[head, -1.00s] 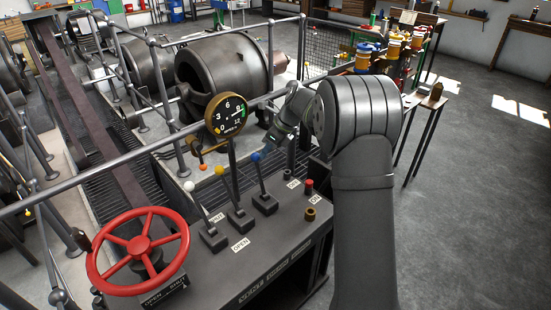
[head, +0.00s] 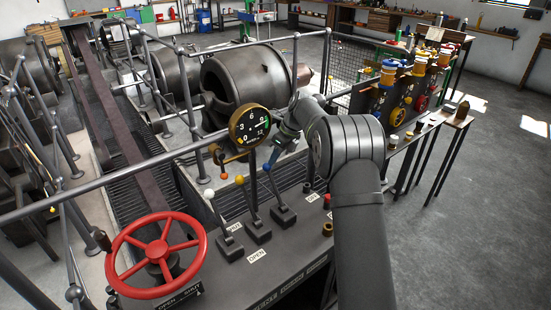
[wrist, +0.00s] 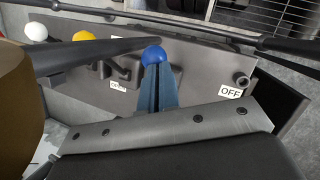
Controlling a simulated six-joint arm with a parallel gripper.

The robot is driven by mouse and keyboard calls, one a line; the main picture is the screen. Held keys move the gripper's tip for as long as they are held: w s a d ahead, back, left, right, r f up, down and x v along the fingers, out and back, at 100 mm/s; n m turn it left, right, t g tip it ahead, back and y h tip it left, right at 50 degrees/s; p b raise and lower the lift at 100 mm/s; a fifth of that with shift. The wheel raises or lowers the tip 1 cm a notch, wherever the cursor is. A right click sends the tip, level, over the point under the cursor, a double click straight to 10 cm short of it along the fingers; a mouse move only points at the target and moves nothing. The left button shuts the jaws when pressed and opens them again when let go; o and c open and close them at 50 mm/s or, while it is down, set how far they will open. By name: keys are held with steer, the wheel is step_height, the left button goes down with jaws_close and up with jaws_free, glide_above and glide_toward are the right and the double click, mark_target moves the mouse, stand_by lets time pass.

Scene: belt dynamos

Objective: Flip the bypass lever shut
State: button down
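Three levers stand on the dark control bench: white-knobbed (head: 208,193), yellow-knobbed (head: 239,180) and blue-knobbed (head: 266,168). I cannot read which is the bypass lever. My gripper (head: 274,156) is at the top of the blue lever. In the wrist view, the fingers (wrist: 154,92) lie close together, with the blue knob (wrist: 153,55) right at their tips. They look shut, without visibly enclosing the knob; whether they touch it is unclear. The blue lever's shaft is mostly hidden in the wrist view. The white knob (wrist: 36,32) and yellow knob (wrist: 83,36) are left of it.
A round gauge (head: 249,125) on a post stands close left of my gripper. A red handwheel (head: 157,255) is at the bench's left end. A red button (head: 327,200) sits right of the levers. A rail (head: 95,186) crosses behind the bench.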

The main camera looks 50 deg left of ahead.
steer(key=shift+s+f, duration=0.1)
steer(key=shift+f, duration=0.05)
steer(key=w+v, duration=0.1)
steer(key=v, duration=1.2)
steer(key=x, duration=1.3)
steer(key=shift+s, duration=0.45)
steer(key=shift+a, duration=0.1)
